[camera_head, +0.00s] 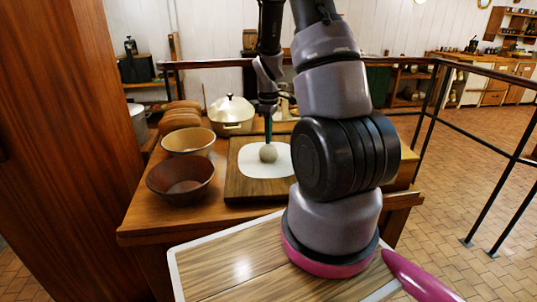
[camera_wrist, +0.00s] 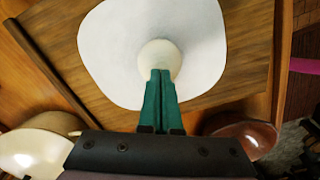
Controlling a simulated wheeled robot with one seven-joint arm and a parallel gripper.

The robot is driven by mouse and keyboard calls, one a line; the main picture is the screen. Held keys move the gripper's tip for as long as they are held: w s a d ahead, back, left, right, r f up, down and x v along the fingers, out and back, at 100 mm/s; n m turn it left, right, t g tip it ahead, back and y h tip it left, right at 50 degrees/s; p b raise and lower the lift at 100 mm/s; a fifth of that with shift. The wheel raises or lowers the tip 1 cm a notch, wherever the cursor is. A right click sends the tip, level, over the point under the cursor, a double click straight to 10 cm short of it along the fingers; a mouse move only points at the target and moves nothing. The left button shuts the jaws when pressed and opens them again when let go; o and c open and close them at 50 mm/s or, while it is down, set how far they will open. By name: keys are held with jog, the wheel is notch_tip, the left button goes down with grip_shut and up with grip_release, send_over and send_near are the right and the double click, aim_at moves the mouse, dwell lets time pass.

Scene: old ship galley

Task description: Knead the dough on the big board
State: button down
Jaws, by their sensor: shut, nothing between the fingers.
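The big wooden board (camera_head: 245,185) lies on the table. A flat white patch (camera_head: 287,165) lies on it, and a small pale ball (camera_head: 268,153), seemingly the dough, sits on the patch. In the wrist view the ball (camera_wrist: 160,57) is round, on the white patch (camera_wrist: 205,40), with the board (camera_wrist: 55,45) around it. My gripper (camera_head: 267,139) points down from above. Its green fingers are shut together and empty, with the tips (camera_wrist: 161,74) at the ball and hiding part of its edge. I cannot tell if they press into it.
A dark brown bowl (camera_head: 178,190) and a tan bowl (camera_head: 188,141) stand left of the board. Behind are brown loaves (camera_head: 181,115) and a pale lidded pot (camera_head: 231,111). A dark rail (camera_head: 400,61) runs behind the table and down the right. Tiled floor is open at right.

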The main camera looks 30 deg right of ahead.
jog(key=shift+r, duration=0.1)
jog(key=shift+r, duration=2.95)
